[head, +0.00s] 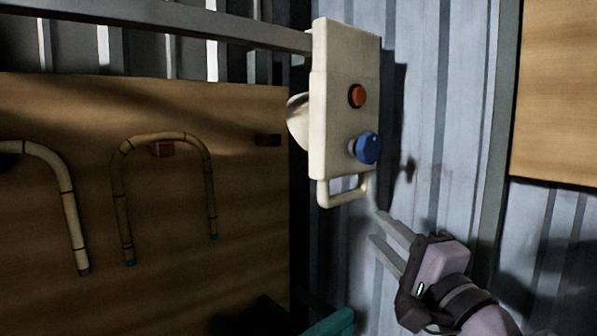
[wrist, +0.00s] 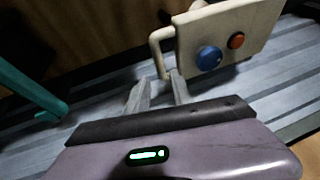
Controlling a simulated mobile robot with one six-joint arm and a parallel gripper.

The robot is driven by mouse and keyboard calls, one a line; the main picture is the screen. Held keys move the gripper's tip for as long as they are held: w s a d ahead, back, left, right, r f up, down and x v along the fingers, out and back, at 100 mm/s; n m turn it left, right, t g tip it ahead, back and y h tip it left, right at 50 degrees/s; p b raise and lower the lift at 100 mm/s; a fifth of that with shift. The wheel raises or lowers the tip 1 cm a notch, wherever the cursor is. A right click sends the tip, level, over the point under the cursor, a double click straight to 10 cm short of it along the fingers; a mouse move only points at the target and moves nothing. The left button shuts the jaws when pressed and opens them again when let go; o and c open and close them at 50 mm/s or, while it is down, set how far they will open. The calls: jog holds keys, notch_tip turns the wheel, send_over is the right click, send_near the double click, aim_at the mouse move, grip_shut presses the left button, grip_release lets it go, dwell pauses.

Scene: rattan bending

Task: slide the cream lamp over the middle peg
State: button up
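The cream lamp (head: 333,110) is a box-like head hung at the right end of the grey rail (head: 190,22). It has an orange-red button, a blue knob and a cream handle (head: 343,192) at its bottom. In the wrist view the lamp (wrist: 222,38) is ahead, with its handle (wrist: 156,52) near my fingertips. My gripper (head: 375,226) is open and empty, just below and right of the handle; I cannot tell whether it touches.
Bent canes hang on the board, one at the far left (head: 68,195) and one over the middle peg (head: 122,200). Another peg (head: 268,140) is bare, nearer the lamp. A teal bar (head: 330,325) is low in front. Corrugated metal wall stands behind my gripper.

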jog(key=p+x, duration=0.1)
jog(key=x, duration=1.5)
jog(key=shift+w+a, duration=0.2)
jog(key=shift+w, duration=0.2)
jog(key=shift+f, duration=0.1)
grip_shut()
